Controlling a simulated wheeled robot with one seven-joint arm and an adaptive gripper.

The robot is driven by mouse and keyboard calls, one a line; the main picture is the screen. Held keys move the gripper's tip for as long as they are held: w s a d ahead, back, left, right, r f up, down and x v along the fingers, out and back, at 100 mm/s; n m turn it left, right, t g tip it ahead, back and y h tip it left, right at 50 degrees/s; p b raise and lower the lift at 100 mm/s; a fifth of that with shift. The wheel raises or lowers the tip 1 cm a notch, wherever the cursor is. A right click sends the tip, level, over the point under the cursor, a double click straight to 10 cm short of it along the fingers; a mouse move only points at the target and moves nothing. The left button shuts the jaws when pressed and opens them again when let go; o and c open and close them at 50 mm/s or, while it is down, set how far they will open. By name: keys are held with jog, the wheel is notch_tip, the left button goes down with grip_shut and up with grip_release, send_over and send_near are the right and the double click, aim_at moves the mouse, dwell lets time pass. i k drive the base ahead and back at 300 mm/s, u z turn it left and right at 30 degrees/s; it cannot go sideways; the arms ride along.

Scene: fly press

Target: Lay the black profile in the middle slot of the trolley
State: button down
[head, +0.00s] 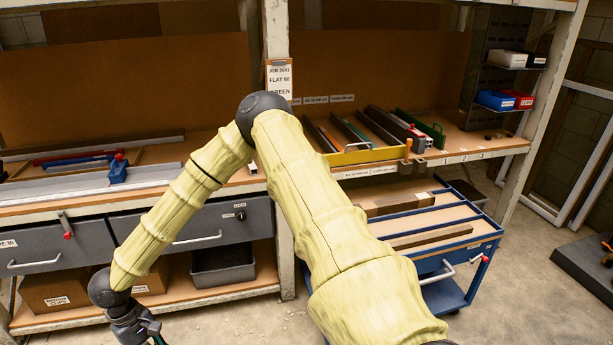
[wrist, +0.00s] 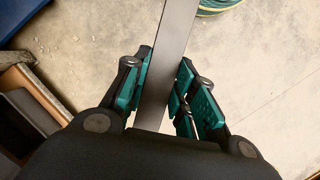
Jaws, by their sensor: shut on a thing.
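My gripper (wrist: 166,82) is shut on a long dark grey profile (wrist: 174,40) in the wrist view, with green pads on both sides of it. The profile runs up out of the top of that view, and its other end is hidden behind the gripper body. In the head view my gripper (head: 137,330) is low at the left bottom edge; the profile cannot be made out there. The blue trolley (head: 440,262) stands to the right, apart from the gripper. Its middle slot (head: 425,220) shows bare wood. A dark brown bar (head: 430,237) lies in the front slot and a brown piece (head: 400,204) at the back.
A workbench (head: 215,190) with drawers spans the left and middle. A rack of several bars (head: 360,135) stands on it above the trolley. A grey bin (head: 222,265) sits on the lower shelf. A coiled hose (wrist: 215,6) lies on open floor.

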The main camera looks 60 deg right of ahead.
aim_at(408, 225)
jog(key=z, duration=0.6)
jog(key=i, duration=1)
jog(key=z, duration=1.5)
jog(key=i, duration=0.5)
jog(key=z, duration=0.5)
